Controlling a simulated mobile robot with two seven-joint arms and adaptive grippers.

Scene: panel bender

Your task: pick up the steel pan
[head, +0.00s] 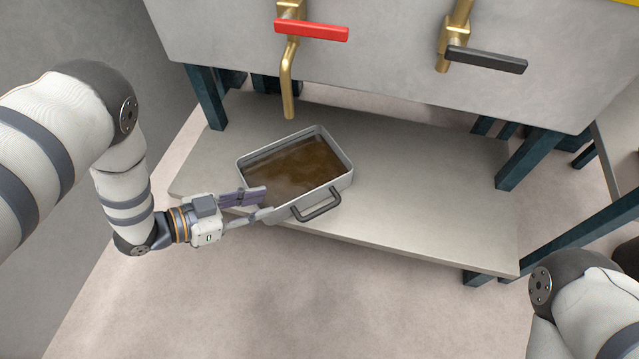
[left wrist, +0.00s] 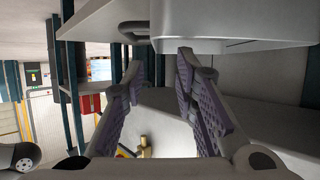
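The steel pan (head: 339,187) is a grey rectangular tray with a dark handle on its front side. It holds brown liquid and sits level on the low shelf (head: 430,205). My left gripper (head: 268,203) is at the pan's front left corner, with its fingers apart and pointing towards the pan. I cannot tell whether a finger touches the wall. In the left wrist view the gripper (left wrist: 160,68) is open with nothing between its pads, and the pan (left wrist: 190,46) with its handle shows at the top, past the fingertips. My right gripper is out of view.
A brass tap with a red lever (head: 311,30) has its spout above the pan's back edge. A second tap with a black lever (head: 487,59) is further right. The grey tank (head: 400,65) overhangs the shelf, on dark legs (head: 530,160). The shelf right of the pan is clear.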

